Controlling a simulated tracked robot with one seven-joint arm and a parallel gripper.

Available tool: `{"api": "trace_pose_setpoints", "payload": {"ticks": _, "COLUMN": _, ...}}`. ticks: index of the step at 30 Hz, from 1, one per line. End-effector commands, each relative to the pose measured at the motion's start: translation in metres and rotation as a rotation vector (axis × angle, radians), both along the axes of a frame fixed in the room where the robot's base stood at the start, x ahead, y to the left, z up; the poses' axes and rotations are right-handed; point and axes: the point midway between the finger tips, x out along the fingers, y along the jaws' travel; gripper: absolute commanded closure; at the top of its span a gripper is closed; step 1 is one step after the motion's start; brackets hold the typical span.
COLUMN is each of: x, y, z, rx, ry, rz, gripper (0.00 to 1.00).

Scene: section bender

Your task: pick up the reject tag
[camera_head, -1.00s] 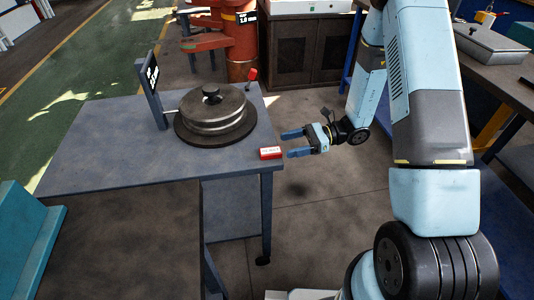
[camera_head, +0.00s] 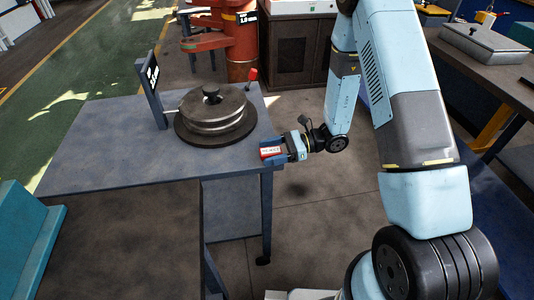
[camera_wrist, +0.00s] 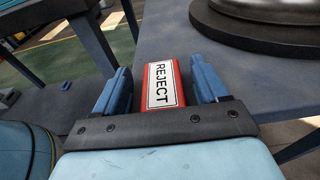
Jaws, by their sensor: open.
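The reject tag (camera_head: 271,152) is a small red block with a white label. It lies at the right edge of the grey-blue table (camera_head: 100,150). In the wrist view the tag (camera_wrist: 163,86) reads REJECT and sits between the two blue fingers. My gripper (camera_head: 272,151) is open, with one finger on each side of the tag.
A round stack of metal discs on a dark base (camera_head: 213,120) stands on the table behind the tag. A black sign on a post (camera_head: 152,80) stands to its left. A red-topped knob (camera_head: 252,74) is at the table's far right corner. Open floor lies right of the table.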

Motion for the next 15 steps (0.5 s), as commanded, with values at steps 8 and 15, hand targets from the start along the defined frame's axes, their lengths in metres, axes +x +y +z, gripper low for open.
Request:
{"api": "trace_pose_setpoints", "payload": {"ticks": 8, "x": -0.0001, "y": -0.0001, "z": -0.0002, "rx": 0.0, "ry": 0.0, "rz": 0.001, "gripper": 0.47}}
{"api": "trace_pose_setpoints", "payload": {"ticks": 15, "x": 0.0001, "y": -0.0003, "z": -0.0002, "rx": 0.0, "ry": 0.0, "rz": 0.0, "gripper": 0.7}}
